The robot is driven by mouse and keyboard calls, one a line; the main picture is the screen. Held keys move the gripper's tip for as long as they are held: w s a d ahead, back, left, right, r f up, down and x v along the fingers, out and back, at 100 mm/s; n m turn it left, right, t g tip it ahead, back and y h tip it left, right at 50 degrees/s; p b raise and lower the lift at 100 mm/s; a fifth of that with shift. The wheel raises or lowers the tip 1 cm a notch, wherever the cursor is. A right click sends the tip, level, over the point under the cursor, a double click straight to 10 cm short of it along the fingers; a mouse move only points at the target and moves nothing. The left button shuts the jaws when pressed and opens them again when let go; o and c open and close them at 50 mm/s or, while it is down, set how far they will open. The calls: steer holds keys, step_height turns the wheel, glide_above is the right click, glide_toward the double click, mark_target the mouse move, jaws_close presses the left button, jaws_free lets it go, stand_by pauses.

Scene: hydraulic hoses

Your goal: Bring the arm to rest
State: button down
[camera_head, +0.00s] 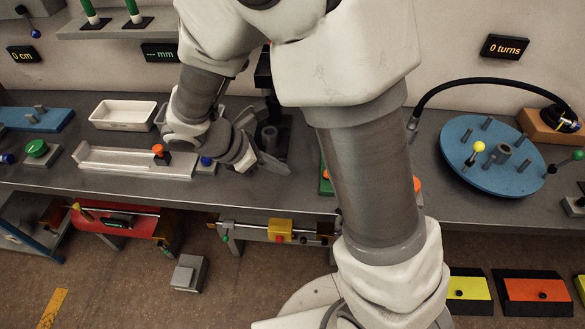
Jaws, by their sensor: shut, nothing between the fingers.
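My arm reaches in from the front of the head view and bends down over the grey workbench (60,172). My gripper (272,162) is low over the bench, just left of a dark upright fixture with a grey cylinder (270,138). Its fingers point to the right and are shut, with nothing held. Whether the fingertips touch the bench or the fixture I cannot tell. My forearm hides the middle of the bench.
A white tray (123,114), a grey channel (135,163) with an orange-topped knob (160,152) and a blue button (206,162) lie left of my gripper. A blue disc (490,170) with pegs and a black hose (470,84) are at right. Coloured fixtures hang below the bench.

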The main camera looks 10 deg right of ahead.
steer(key=shift+v, duration=0.75)
steer(key=s+d+r+m+t+y, duration=0.2)
steer(key=s+d+r+m+y, duration=0.2)
steer(key=s+r+m, duration=0.2)
steer(key=s+d+r+m+t+y, duration=0.2)
steer(key=s+r+m, duration=0.3)
steer(key=r+m, duration=0.5)
steer(key=d+m+y, duration=0.1)
steer(key=m, duration=0.3)
steer(key=shift+s+d+r+y, duration=0.25)
steer(key=shift+s+d+y, duration=0.1)
steer(key=shift+y, duration=0.05)
steer(key=shift+d, duration=0.1)
